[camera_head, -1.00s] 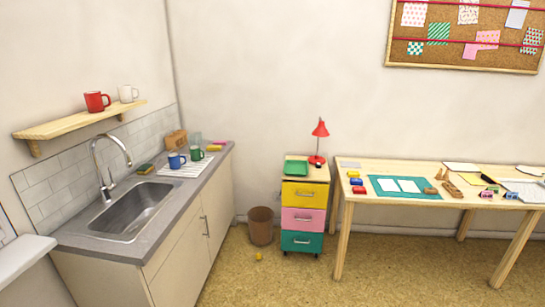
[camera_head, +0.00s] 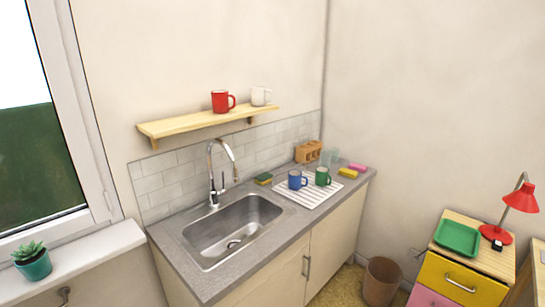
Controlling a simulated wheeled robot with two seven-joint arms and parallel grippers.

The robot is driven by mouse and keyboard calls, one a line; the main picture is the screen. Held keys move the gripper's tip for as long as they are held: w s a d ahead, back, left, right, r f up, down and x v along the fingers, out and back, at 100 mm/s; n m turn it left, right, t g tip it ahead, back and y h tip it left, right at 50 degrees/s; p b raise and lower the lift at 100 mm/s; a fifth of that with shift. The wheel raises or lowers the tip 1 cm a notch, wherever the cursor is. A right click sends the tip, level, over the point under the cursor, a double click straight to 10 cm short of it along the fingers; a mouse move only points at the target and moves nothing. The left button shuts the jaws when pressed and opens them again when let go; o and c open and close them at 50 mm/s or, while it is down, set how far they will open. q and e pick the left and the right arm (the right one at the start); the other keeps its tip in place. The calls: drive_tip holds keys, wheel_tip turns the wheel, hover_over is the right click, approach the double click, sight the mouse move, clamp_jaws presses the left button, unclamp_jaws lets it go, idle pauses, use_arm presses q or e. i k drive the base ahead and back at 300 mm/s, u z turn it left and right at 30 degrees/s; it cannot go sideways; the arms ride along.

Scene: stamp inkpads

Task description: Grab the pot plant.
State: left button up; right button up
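The pot plant (camera_head: 32,262) is a small green succulent in a teal pot. It stands upright on the white windowsill (camera_head: 84,250) at the lower left of the head view. Neither of my grippers shows in this view.
Right of the sill is a grey counter with a sink (camera_head: 232,230) and tap. A shelf (camera_head: 205,122) above holds a red mug and a white mug. A brown bin (camera_head: 381,281) and a drawer unit (camera_head: 460,283) with a red lamp stand at the right.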

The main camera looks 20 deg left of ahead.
sight(33, 261)
drive_tip(key=u, duration=0.9)
drive_tip(key=i, duration=0.95)
drive_tip(key=u, duration=0.65)
